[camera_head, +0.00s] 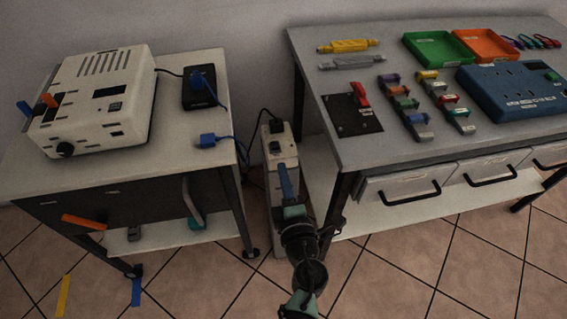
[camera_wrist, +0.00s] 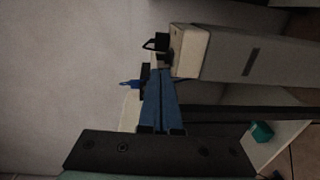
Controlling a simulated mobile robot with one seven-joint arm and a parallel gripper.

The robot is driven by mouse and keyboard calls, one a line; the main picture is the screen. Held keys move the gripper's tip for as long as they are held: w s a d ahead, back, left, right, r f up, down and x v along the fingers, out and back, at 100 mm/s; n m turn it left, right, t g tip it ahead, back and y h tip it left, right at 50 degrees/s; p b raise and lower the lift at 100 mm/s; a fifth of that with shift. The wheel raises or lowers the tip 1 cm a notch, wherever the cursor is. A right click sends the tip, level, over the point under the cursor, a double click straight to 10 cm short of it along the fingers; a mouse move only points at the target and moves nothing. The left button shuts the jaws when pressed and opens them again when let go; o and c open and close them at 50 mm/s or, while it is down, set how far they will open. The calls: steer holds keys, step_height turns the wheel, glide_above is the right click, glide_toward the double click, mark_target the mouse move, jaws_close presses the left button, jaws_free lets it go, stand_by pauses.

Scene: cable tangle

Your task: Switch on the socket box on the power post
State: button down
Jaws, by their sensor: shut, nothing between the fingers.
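The power post (camera_head: 283,222) is a narrow cream column standing on the floor between the two tables. The socket box (camera_head: 287,149) is at its top, with a black plug (camera_head: 275,126) and a small dark switch (camera_head: 274,147). My gripper (camera_head: 283,165) has blue fingers, shut and empty, pointing up at the front of the box just below the switch. In the wrist view the shut fingertips (camera_wrist: 160,71) lie close to the cream post (camera_wrist: 188,52) and a black part (camera_wrist: 156,43). I cannot tell if they touch, nor the switch's position.
The right workbench (camera_head: 330,88) carries trays, several coloured clips and a blue panel (camera_head: 515,92). Both table edges stand near the post.

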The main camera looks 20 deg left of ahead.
steer(key=p+v, duration=0.1)
steer(key=v, duration=0.6)
steer(key=shift+s, duration=0.3)
steer(key=shift+d+r, duration=0.1)
steer(key=shift+r, duration=0.05)
